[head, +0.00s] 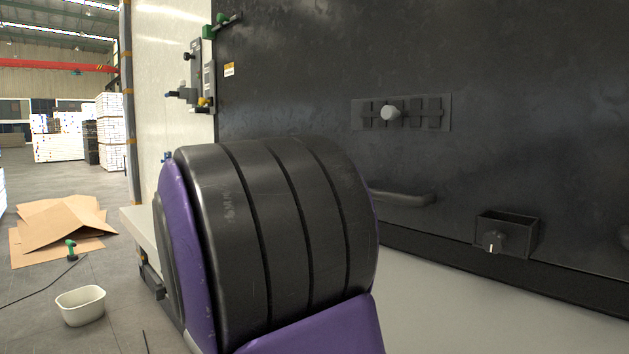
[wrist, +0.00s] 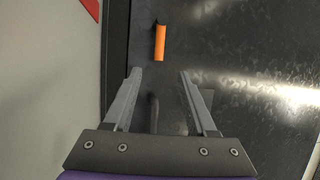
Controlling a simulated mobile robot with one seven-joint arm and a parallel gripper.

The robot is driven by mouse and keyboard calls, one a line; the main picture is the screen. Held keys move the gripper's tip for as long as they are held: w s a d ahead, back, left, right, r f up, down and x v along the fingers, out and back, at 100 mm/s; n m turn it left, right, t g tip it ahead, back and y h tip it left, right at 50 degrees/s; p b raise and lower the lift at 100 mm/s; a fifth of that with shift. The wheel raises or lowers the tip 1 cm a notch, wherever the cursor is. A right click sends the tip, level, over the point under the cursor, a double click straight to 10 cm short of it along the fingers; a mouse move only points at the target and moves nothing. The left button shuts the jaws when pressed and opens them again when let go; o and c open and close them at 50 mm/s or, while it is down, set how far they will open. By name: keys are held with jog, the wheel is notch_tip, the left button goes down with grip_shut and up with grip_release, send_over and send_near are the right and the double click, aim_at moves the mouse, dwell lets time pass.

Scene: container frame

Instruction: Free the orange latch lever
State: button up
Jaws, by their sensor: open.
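The orange latch lever (wrist: 160,43) shows in the wrist view as a short upright bar on a dark panel (wrist: 225,45), with a small dark piece at its top end. My gripper (wrist: 160,72) is open and empty. Its two fingertips are apart, and the lever lies beyond them, roughly in line with the gap. I cannot tell the distance between them, but no contact shows. In the head view my purple and black arm covers the middle of the picture, and neither the lever nor my gripper's fingers can be seen.
A white bin (head: 82,305) and cardboard (head: 60,225) lie on the floor at left. In the wrist view a pale wall (wrist: 45,80) stands left.

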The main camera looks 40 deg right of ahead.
jog(key=p+x, duration=0.1)
jog(key=x, duration=1.7)
jog(key=shift+w+r, duration=0.1)
grip_shut()
dwell(0.9)
